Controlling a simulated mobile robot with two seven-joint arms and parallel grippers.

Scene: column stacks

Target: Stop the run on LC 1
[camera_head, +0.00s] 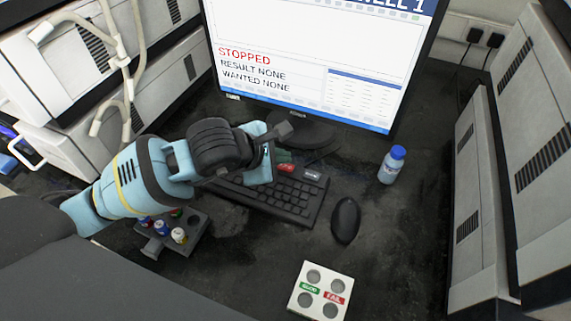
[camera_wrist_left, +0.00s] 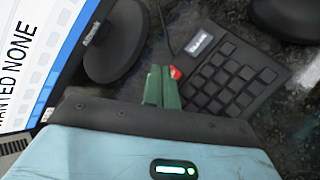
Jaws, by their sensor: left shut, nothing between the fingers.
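The monitor (camera_head: 310,50) reads "STOPPED" in red, with "RESULT NONE" and "WANTED NONE" below; its title is cut off at the top. A black keyboard (camera_head: 295,198) lies in front of it, with a red key (camera_head: 287,168) at its far edge. My left gripper (camera_head: 283,156) is shut and empty, its fingertips right by the red key. In the left wrist view the green fingers (camera_wrist_left: 162,86) are together, and the red key (camera_wrist_left: 175,72) shows just beside their tips. I cannot tell whether they touch it. My right gripper is not in view.
A black mouse (camera_head: 345,220) lies right of the keyboard, and a blue-capped bottle (camera_head: 392,165) stands behind it. A white GOOD/FAIL holder (camera_head: 321,291) is at the front. A grey rack with small vials (camera_head: 179,236) is under my left arm. Instrument stacks flank both sides.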

